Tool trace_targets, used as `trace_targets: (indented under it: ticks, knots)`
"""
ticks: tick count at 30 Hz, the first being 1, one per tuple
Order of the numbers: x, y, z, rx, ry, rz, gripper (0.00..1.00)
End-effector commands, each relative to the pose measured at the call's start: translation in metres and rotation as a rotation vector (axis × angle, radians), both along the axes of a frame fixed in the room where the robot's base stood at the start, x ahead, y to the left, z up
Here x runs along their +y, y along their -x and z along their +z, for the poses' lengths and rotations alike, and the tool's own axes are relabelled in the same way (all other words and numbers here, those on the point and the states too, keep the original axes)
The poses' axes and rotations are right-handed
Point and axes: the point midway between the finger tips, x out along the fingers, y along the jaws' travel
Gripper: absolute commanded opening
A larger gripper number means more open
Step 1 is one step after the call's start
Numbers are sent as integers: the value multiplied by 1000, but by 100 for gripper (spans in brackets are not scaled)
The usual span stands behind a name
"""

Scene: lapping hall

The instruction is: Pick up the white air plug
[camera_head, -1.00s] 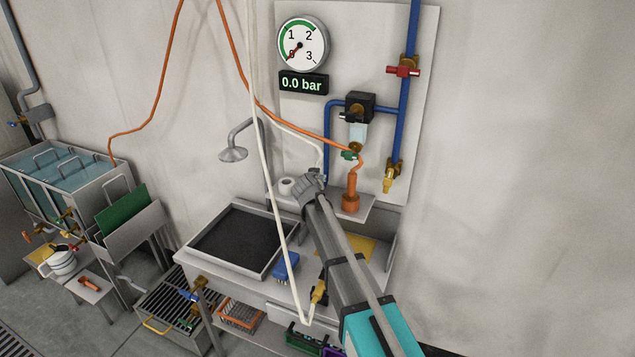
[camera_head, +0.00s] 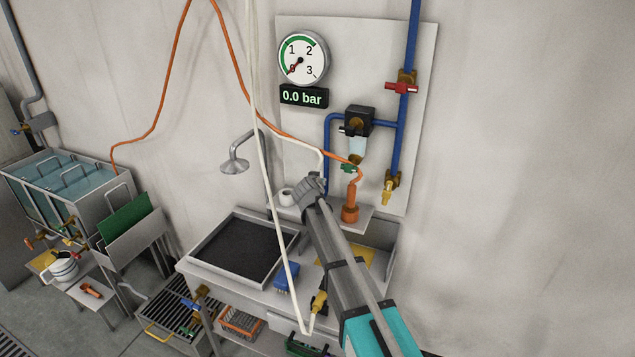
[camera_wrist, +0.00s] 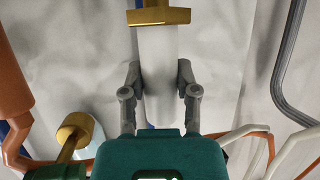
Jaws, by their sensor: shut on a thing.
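The white air plug (camera_wrist: 160,75) is a white cylinder with a brass collar at one end. In the wrist view it lies between the two fingers of my gripper (camera_wrist: 160,92), which is shut on it. In the head view my gripper (camera_head: 313,184) is just above the small shelf, and its fingers hide most of the plug. A white hose runs to the gripper there. An orange plug (camera_head: 350,212) with an orange hose stands upright on the shelf to the right.
A white ring-shaped piece (camera_head: 287,197) sits left of the gripper. Behind are the panel with a gauge (camera_head: 302,58), blue pipe (camera_head: 403,120) and brass outlet (camera_head: 388,194). A black tray (camera_head: 240,249) and blue brush (camera_head: 286,277) lie on the bench below. White hose (camera_head: 264,170) hangs in front.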

Motion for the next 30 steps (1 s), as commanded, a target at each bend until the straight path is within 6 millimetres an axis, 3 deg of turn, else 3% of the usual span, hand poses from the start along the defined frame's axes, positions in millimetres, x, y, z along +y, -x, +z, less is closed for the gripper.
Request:
trace_targets:
  ticks: [1,15,21,30]
  knots:
    - [-2,8,12,0,0,0,0]
    - [-15,55,67,0,0,0,0]
    - [-26,97,83,0,0,0,0]
    - [-34,129,96,0,0,0,0]
